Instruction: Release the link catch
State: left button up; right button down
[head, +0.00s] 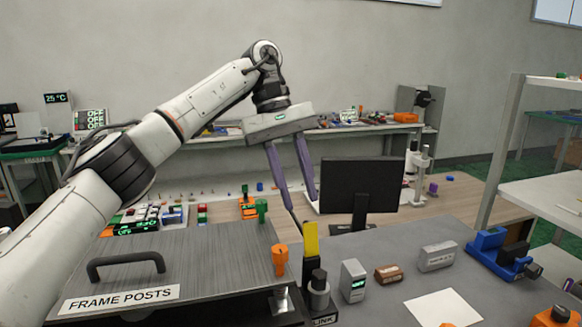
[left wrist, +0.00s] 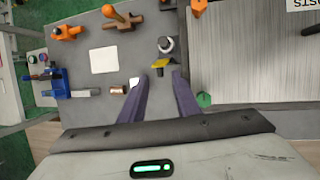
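The link catch has an upright yellow lever (head: 311,241) on a black post above a partly cut-off "LINK" label (head: 325,321). A dark cylinder (head: 319,287) stands at its front. My left gripper (head: 302,203) is open and empty, with its two purple fingers pointing down just above and behind the yellow lever. In the left wrist view the yellow lever (left wrist: 161,65) shows just past the gap between the fingertips (left wrist: 159,77). I see no contact. My right gripper is not in view.
Left of the catch is a grey panel (head: 190,262) marked "FRAME POSTS", with a black handle (head: 126,264), an orange knob (head: 280,259) and a green knob (head: 262,209). To the right are small boxes (head: 353,281), white paper (head: 443,308) and a blue vise (head: 497,250). A monitor (head: 362,186) stands behind.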

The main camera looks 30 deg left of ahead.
pick_arm(q)
jog(key=v, duration=0.6)
dwell(0.7)
